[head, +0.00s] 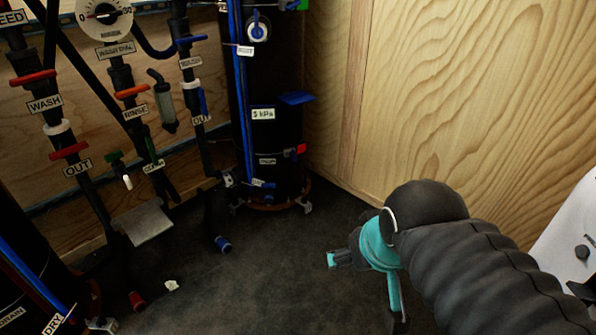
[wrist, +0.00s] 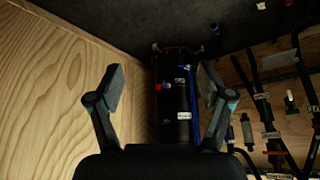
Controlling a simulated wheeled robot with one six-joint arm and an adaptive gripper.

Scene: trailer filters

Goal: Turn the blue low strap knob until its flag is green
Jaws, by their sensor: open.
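A black upright cylinder (head: 274,120) stands in the corner. Low on its front is a small blue part (head: 263,183), which looks like the low strap knob; its lettering is too small to read. A red flag (head: 301,149) shows above it on the right side. In the wrist view, which is upside down, the blue part (wrist: 184,67) and the red flag (wrist: 159,87) both lie between the fingers. My gripper (head: 366,291) is open and empty, apart from the cylinder and to its right in the head view. Its two fingers also frame the wrist view (wrist: 161,70).
Black pipes with red, white and green handles (head: 69,151) fill the left. A blue ledge (head: 296,97) juts from the cylinder. A plywood wall (head: 440,90) rises on the right. A blue-ended piece (head: 223,244) and a red one (head: 137,300) are near the floor.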

